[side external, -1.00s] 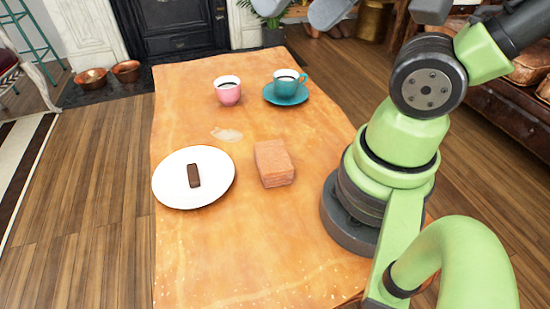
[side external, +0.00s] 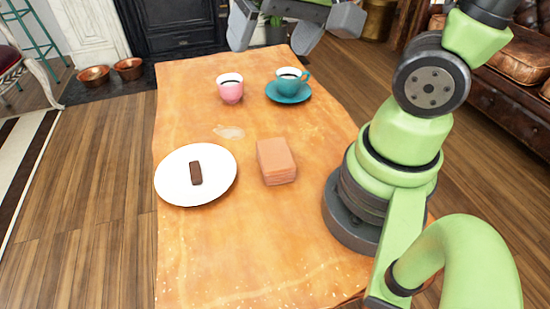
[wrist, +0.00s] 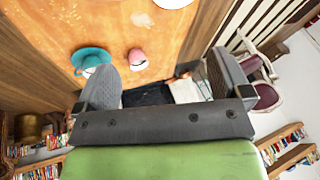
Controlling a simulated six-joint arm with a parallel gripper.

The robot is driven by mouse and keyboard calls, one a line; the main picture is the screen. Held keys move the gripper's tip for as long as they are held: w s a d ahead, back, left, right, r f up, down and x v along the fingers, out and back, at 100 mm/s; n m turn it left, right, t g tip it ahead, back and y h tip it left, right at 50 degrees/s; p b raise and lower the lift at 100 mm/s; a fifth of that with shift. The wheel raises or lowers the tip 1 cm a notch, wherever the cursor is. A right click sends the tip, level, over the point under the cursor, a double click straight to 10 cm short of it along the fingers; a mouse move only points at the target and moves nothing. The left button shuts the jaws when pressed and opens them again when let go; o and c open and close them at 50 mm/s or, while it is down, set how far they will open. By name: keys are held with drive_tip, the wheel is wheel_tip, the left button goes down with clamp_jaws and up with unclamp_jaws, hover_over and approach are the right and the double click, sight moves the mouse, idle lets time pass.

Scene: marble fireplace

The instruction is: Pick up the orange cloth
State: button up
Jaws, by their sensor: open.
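The orange cloth (side external: 276,160) is a folded, block-like stack lying near the middle of the wooden table, to the right of the white plate, in the side external view. It does not show in the wrist view. My gripper (side external: 292,30) is high above the far end of the table, well away from the cloth. In the wrist view its two fingers (wrist: 168,80) are spread wide apart with nothing between them.
A white plate (side external: 222,190) with a dark brown bar (side external: 196,173) lies left of the cloth. A pink cup (side external: 230,89) and a teal cup on a teal saucer (side external: 288,97) stand farther back. A pale spill (side external: 229,132) marks the table. The near tabletop is clear.

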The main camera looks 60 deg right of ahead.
wheel_tip(320, 180, down, 9)
drive_tip(key=w+d+m+g, duration=0.2)
drive_tip(key=g, duration=0.1)
drive_tip(key=m+g, duration=0.1)
drive_tip(key=g, duration=0.1)
approach(277, 157)
drive_tip(key=shift+w+a+f+h, duration=0.15)
drive_tip(key=shift+w+f+h, duration=0.25)
drive_tip(key=shift+w+f, duration=0.1)
wheel_tip(277, 157, down, 5)
drive_tip(key=shift+s+r, duration=0.1)
drive_tip(key=shift+s, duration=0.05)
drive_tip(key=f, duration=0.2)
drive_tip(key=s+f, duration=0.1)
drive_tip(key=f, duration=0.1)
drive_tip(key=shift+a+f, duration=0.15)
drive_tip(key=shift+a, duration=0.05)
drive_tip(key=shift+w+f, duration=0.1)
drive_tip(key=shift+f, duration=0.45)
drive_tip(key=c, duration=1)
